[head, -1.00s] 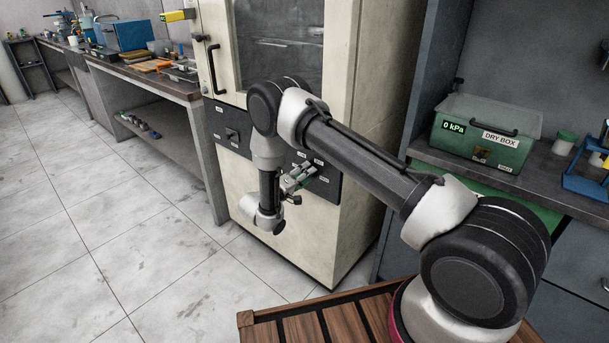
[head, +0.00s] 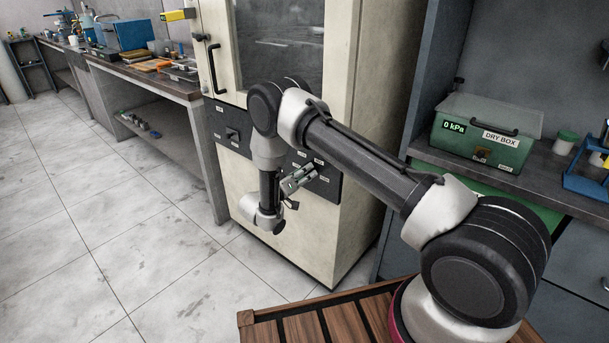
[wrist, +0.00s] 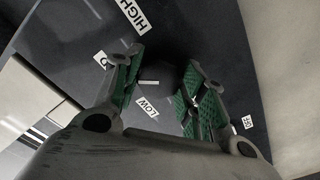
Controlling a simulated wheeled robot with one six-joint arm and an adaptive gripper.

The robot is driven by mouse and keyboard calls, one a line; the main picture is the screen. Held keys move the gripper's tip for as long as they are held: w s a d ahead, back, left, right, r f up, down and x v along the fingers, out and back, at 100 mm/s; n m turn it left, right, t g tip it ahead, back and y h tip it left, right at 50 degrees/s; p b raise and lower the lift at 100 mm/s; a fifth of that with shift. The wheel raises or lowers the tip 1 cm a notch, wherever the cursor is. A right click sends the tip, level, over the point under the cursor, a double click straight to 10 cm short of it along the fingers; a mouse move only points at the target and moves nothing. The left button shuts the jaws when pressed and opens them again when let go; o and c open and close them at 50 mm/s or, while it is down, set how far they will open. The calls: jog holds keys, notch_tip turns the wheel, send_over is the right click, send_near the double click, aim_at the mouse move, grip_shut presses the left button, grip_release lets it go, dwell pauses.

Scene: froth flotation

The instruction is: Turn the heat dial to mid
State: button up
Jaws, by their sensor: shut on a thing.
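The heat dial (wrist: 178,78) is a dark round knob on the dark control panel (wrist: 205,25) of the cream cabinet. In the wrist view it sits between the green-padded fingers of my gripper (wrist: 164,92), which is shut on it. A short white mark beside the knob points left, between the LOW label (wrist: 147,107) and a small label (wrist: 101,60) mostly covered by the left finger. HIGH (wrist: 134,12) is above and OFF (wrist: 248,122) is at lower right. In the head view my gripper (head: 304,175) is at the panel and hides the dial.
The cream cabinet (head: 285,225) has a glass door with a dark handle (head: 214,69) and a second knob (head: 232,135) at the panel's left. A bench (head: 190,92) stands left; a green dry box (head: 482,145) sits on the right counter. The floor at left is clear.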

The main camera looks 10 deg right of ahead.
jog(key=shift+f, duration=0.15)
jog(key=o, duration=1)
jog(key=shift+o, duration=0.2)
jog(key=v, duration=1.2)
